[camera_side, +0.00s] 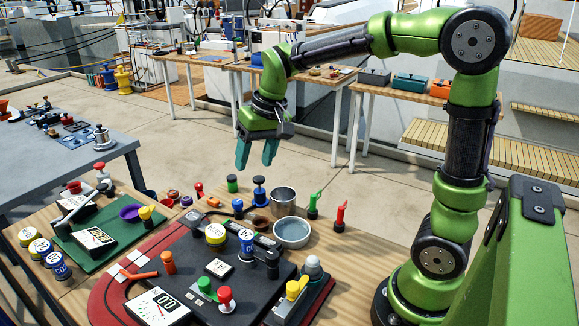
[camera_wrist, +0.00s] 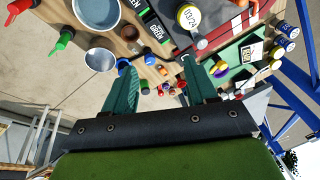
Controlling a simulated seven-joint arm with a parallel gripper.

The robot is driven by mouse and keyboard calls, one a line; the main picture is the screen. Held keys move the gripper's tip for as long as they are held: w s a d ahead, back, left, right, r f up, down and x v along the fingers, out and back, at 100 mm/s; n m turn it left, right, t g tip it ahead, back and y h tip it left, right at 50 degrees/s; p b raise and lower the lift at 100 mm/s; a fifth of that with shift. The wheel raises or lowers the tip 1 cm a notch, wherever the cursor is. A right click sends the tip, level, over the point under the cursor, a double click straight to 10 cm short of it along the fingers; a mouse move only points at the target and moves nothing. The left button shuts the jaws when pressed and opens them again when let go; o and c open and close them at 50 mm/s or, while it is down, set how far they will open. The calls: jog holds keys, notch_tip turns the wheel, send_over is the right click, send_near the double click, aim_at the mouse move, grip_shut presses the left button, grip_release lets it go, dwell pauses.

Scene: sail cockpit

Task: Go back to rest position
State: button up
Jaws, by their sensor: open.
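My gripper (camera_side: 256,153) is open and empty, its two teal fingers pointing down in the side view. It hangs in the air above the far edge of the wooden worktable (camera_side: 365,250), with nothing between the fingers. In the wrist view both fingers (camera_wrist: 162,88) stand apart, and small items show far below between them. My green arm arches from its base at the right of the side view, with the forearm reaching left.
Below stand a metal cup (camera_side: 283,200), a grey bowl (camera_side: 292,233), green (camera_side: 314,204) and red (camera_side: 340,214) levers, a blue-topped post (camera_side: 259,192) and a dark console (camera_side: 225,272). A green mat (camera_side: 84,257) lies left. A grey table (camera_side: 70,170) stands farther left. Air around my gripper is clear.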

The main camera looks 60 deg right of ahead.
jog(key=s+a+r+t, duration=0.1)
jog(key=s+a+t, duration=0.1)
jog(key=s, duration=0.5)
jog(key=s+a+t+y, duration=0.1)
jog(key=s+a+t, duration=0.1)
jog(key=s, duration=0.6)
jog(key=shift+a+r+n, duration=0.3)
jog(key=shift+a+r, duration=0.05)
